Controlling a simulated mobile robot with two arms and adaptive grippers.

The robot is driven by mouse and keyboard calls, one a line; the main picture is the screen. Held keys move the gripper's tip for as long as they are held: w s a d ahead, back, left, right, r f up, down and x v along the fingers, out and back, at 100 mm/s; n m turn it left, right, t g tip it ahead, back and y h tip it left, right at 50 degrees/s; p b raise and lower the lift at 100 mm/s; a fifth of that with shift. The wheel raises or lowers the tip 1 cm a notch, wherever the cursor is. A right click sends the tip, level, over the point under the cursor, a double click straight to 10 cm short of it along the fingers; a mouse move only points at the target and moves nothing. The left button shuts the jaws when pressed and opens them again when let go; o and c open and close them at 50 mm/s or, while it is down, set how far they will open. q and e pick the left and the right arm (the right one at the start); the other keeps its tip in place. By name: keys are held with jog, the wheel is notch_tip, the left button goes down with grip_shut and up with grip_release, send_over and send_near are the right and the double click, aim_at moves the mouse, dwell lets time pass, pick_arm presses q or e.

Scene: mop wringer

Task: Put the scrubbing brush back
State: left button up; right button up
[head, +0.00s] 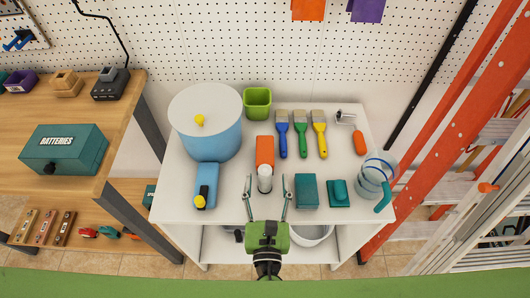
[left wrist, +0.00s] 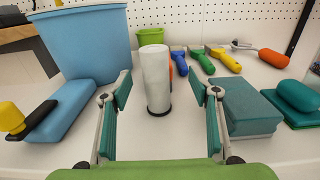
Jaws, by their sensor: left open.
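A teal block with a rounded top grip (head: 340,194) lies at the right of the white table and looks most like the scrubbing brush, though I cannot be sure. It also shows at the right edge of the left wrist view (left wrist: 300,97). A plain teal block (head: 307,191) lies left of it. My left gripper (head: 267,183) is open and empty at the table's front. Its fingertips point toward an upright white cylinder (left wrist: 156,75), which appears between them; I see no contact. My right gripper is not in view.
An orange block (head: 264,149) is behind the cylinder. A blue bucket (head: 212,139) and a blue box with a black and yellow top (head: 206,186) are left. Several paint brushes (head: 301,138) and a green cup (head: 257,102) are behind. A clear jar (head: 370,184) stands right.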

aim_at(265, 157)
pick_arm(q)
jog(key=w, duration=0.3)
jog(key=shift+w+f, duration=0.1)
jog(key=shift+w, duration=0.2)
jog(key=shift+w+a, duration=0.1)
jog(key=shift+w, duration=0.25)
jog(key=w+b, duration=0.1)
jog(key=w, duration=0.3)
jog(key=shift+w+a, duration=0.15)
jog(key=shift+w, duration=0.2)
jog(key=shift+s, duration=0.1)
jog(key=c, duration=1.4)
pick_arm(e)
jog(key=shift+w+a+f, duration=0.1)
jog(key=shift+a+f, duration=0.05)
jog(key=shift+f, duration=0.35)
